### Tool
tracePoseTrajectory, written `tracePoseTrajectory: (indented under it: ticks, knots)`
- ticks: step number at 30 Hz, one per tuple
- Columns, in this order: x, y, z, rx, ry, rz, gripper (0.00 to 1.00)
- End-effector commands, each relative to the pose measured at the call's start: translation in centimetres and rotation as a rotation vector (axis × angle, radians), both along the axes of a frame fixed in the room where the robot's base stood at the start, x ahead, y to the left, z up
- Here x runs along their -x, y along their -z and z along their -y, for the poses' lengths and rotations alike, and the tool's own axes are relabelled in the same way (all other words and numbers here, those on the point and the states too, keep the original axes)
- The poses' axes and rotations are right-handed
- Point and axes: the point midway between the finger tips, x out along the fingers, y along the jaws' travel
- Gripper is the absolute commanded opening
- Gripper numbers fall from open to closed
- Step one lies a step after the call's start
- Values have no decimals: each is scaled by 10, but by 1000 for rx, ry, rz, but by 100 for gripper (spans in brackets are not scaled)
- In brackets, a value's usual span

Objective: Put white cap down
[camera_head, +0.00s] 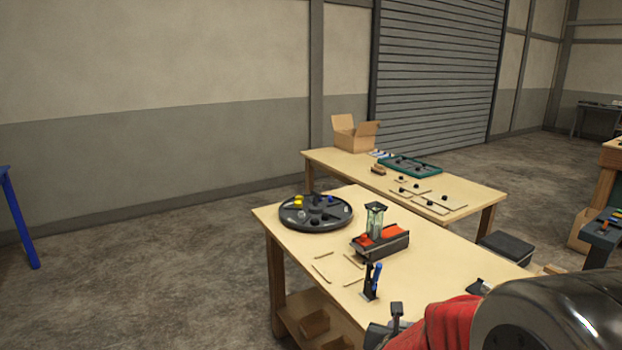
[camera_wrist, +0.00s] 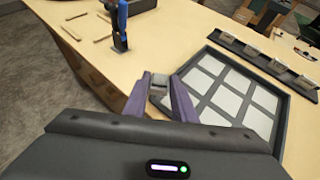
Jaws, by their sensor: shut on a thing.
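The cap is partly hidden by the fingers. The gripper is over the wooden table (camera_wrist: 135,55), just left of a dark-framed tray (camera_wrist: 207,119) with several white square pieces in it. I cannot tell whether the cap touches the table. In the head view my red arm covers the near right part of the table, and the cap cannot be made out there.
A blue-handled tool in a black stand (camera_head: 371,282) is near the table's edge. A dark round tray (camera_head: 316,224) and an orange-topped device (camera_head: 380,240) stand further back. A dark rail with small pieces (camera_wrist: 255,57) lies beyond the tray. Bare tabletop lies left of the gripper.

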Motion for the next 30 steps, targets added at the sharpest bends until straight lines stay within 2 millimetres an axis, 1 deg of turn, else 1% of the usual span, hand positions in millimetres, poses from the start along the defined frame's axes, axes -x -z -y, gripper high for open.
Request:
tracePoseTrajectory:
  ticks: [1, 3, 6, 9, 12, 30]
  knots:
    - [-1, -1, -16, 0, -28, 1, 3]
    - [-3, -3, -33, 0, -59, 1, 3]
    - [-4, -4, -51, 0, -91, 1, 3]
    - [-4, -4, -60, 0, -108, 1, 3]
    - [-4, -4, -62, 0, -113, 1, 3]
    - [-4, -4, -61, 0, -111, 1, 3]
